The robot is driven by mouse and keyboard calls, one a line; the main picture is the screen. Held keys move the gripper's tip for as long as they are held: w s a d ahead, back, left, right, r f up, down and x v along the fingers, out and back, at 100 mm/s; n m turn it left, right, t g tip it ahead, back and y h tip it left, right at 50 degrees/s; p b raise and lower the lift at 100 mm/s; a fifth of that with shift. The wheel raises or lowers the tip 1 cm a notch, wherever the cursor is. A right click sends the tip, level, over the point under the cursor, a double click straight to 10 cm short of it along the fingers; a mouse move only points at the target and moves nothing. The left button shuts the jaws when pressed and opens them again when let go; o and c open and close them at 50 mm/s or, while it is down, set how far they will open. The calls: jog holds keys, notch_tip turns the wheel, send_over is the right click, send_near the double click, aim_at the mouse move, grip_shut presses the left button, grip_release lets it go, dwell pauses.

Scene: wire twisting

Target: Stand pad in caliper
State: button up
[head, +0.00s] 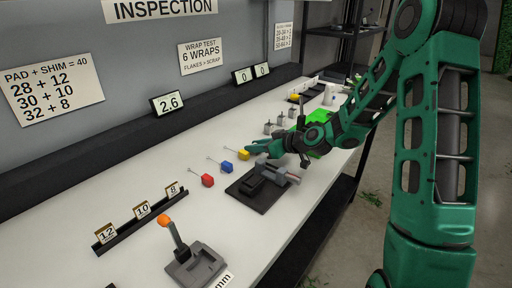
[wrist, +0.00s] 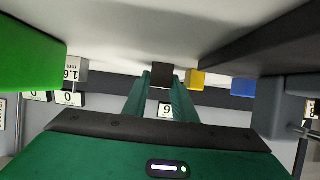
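My gripper (wrist: 161,82) reaches out level just above the bench, pointing toward the back wall. In the wrist view, which is upside down, its two teal fingers close on a small dark block, seemingly the pad (wrist: 162,73). In the head view my gripper (head: 250,148) lies beside the yellow block, and the pad is too small to make out. What looks like the caliper (head: 290,177) is a grey fixture on a black base plate (head: 249,197), in front of the gripper. A grey part of it seems to show at the right of the wrist view (wrist: 272,108). The pad is apart from it.
Red (head: 207,180), blue (head: 227,167) and yellow (head: 244,154) blocks with thin wires line the bench. A bright green block (head: 318,146) is beyond my wrist. A numbered rack (head: 140,222) and an orange-knobbed lever device (head: 195,266) stand nearer. Displays sit on the back ledge.

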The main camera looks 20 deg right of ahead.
jog(key=shift+o, duration=0.2)
